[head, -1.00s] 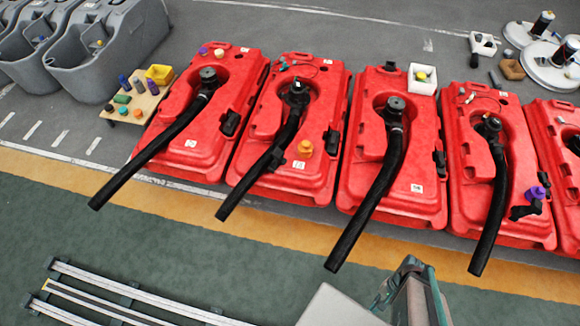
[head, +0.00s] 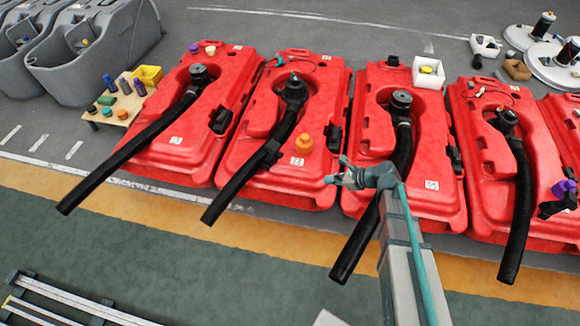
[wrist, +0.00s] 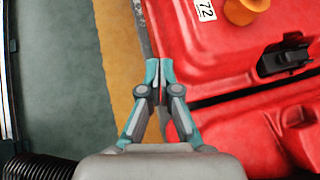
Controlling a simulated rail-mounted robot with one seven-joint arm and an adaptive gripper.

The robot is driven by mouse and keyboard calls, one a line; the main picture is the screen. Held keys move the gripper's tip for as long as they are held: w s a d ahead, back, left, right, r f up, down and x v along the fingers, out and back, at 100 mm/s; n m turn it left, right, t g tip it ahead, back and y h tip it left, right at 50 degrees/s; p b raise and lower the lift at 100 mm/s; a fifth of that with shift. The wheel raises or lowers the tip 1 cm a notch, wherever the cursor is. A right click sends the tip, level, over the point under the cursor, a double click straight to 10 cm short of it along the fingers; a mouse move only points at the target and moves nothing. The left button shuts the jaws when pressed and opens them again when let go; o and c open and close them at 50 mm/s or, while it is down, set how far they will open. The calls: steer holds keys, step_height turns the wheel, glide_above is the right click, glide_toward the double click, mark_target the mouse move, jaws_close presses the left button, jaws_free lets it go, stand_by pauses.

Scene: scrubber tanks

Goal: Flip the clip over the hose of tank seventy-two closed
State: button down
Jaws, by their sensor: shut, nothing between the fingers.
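Tank seventy-two (head: 238,172) is the red tank second from the left, with an orange cap (head: 304,139) and a white label; the wrist view shows its label, reading 72 (wrist: 205,10). Its black hose (head: 235,187) runs from the neck down over the front edge. A small black clip-like part (head: 271,151) lies at the hose; I cannot tell its exact pose. Another black fitting (head: 333,137) sits on the tank's right edge, and shows in the wrist view (wrist: 285,58). My gripper (head: 337,172) is shut and empty, in front of and right of the orange cap, apart from the hose.
The neighbouring red tank on the right (head: 432,204) has its own thick black hose (head: 364,236), close to my arm. Another red tank (head: 185,148) stands left. A small table (head: 122,117) with bottles and a yellow bin is at the far left.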

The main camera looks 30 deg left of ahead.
steer(key=w+a+r+m+y+b, duration=0.1)
steer(key=a+r, duration=0.2)
steer(key=a, duration=0.3)
steer(key=shift+w+r+m+y+b, duration=0.2)
steer(key=shift+w+m+y+b, duration=0.1)
steer(key=shift+m, duration=0.1)
steer(key=shift+f, duration=0.1)
steer(key=b, duration=0.4)
glide_toward(273, 157)
steer(key=shift+w+a+f, duration=0.4)
steer(key=shift+a+f, duration=0.05)
steer(key=shift+f, duration=0.3)
steer(key=shift+w+a+f, duration=0.4)
steer(key=shift+a+f, duration=0.05)
steer(key=shift+f, duration=0.25)
steer(key=shift+w+a+f, duration=0.4)
steer(key=shift+a+f, duration=0.05)
steer(key=shift+f, duration=0.3)
steer(key=shift+r+p, duration=0.15)
steer(key=shift+p, duration=0.4)
